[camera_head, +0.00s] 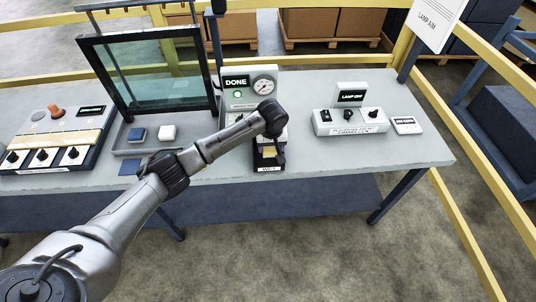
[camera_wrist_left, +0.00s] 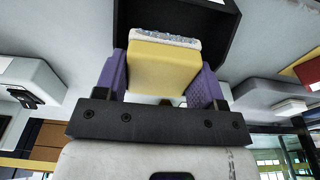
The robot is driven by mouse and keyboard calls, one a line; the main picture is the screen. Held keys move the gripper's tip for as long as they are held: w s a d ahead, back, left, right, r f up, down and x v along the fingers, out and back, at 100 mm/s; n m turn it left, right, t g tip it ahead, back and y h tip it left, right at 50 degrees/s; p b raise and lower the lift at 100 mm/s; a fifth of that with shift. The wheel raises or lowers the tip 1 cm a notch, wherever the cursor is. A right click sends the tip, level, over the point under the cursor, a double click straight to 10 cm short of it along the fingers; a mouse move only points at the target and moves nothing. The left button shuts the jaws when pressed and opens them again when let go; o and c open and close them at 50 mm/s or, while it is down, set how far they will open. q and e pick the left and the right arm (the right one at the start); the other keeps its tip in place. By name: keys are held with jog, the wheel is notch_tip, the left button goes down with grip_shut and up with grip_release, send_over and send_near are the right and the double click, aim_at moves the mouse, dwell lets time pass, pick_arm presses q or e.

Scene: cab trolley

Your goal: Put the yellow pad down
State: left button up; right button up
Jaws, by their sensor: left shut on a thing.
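The yellow pad (camera_wrist_left: 163,68) is a yellow block with a pale, speckled layer at its far end. In the wrist view it sits between the two purple fingers of my left gripper (camera_wrist_left: 163,78), which is shut on it. In the head view my left gripper (camera_head: 270,148) is over the front middle of the table, at a small black holder (camera_head: 268,168) with a white label. A bit of yellow shows there, but my wrist hides most of it. In the wrist view a dark box-like shape (camera_wrist_left: 225,35) lies just beyond the pad; contact cannot be told. My right gripper is not in view.
Behind the gripper stands a gauge unit (camera_head: 238,82) reading DONE. A glass frame (camera_head: 160,75) stands left, over a tray (camera_head: 130,151) with a blue pad (camera_head: 137,134) and a white pad (camera_head: 168,133). A LAMP OFF box (camera_head: 350,122) stands right. The table's front right is clear.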

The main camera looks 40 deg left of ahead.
aim_at(268, 152)
pick_arm(q)
jog(key=shift+a+f, duration=0.45)
jog(key=shift+a, duration=0.35)
jog(key=shift+f+b, duration=0.35)
jog(key=shift+f, duration=0.15)
notch_tip(268, 152, down, 3)
jog(key=shift+r+b, duration=0.1)
jog(key=shift+b, duration=0.4)
jog(key=shift+f, duration=0.2)
jog(key=o, duration=0.7)
jog(key=shift+c, duration=0.2)
